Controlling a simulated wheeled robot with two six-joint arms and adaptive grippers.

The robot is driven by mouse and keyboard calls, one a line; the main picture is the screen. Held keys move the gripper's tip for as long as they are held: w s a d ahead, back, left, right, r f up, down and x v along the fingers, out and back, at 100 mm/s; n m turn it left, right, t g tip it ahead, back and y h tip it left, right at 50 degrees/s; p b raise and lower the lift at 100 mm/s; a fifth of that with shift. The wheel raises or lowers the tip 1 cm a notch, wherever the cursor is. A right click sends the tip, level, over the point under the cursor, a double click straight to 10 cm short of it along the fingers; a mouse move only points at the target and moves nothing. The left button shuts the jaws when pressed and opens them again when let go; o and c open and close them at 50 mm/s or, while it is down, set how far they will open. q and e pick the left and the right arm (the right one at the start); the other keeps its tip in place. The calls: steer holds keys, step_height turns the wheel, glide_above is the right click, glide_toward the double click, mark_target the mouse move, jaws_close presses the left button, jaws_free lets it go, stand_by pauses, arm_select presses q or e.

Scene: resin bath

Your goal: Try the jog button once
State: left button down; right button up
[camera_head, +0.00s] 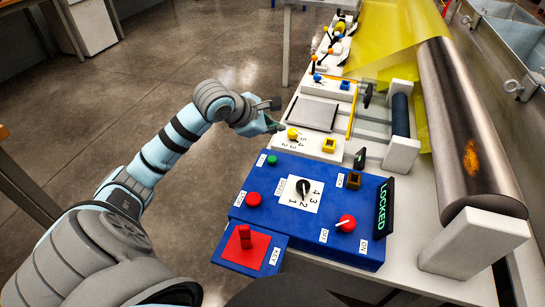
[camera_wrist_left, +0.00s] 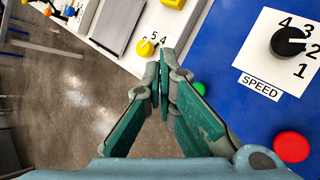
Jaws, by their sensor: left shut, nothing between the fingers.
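The blue control box (camera_head: 280,222) carries a small round green button (camera_head: 272,160), a larger red button (camera_head: 253,199) and a black speed dial (camera_head: 303,188). The small tags beside both buttons are too small to read surely, so I cannot confirm which is jog. My left gripper (camera_head: 278,126) is shut and empty, above the white bench beyond the box's far left corner. In the left wrist view its fingertips (camera_wrist_left: 164,72) meet, and the right finger stands close beside the green button (camera_wrist_left: 199,88) in the picture. My right gripper is not in view.
A red key block (camera_head: 245,236) stands on a red pad in front. A red switch (camera_head: 346,223) and a display reading LOCKED (camera_head: 382,207) are at the box's right. A yellow knob (camera_head: 292,133) is near my gripper. A large metal roller (camera_head: 465,130) stands right.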

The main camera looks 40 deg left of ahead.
mark_target(274, 160)
arm_select(q)
step_height(274, 160, down, 7)
steer(key=b, duration=0.5)
steer(key=shift+f, duration=0.2)
steer(key=shift+f+b, duration=0.25)
steer(key=shift+b, duration=0.2)
steer(key=shift+r, duration=0.1)
stand_by(0.4)
steer(key=shift+f+b, duration=0.5)
steer(key=shift+f, duration=0.1)
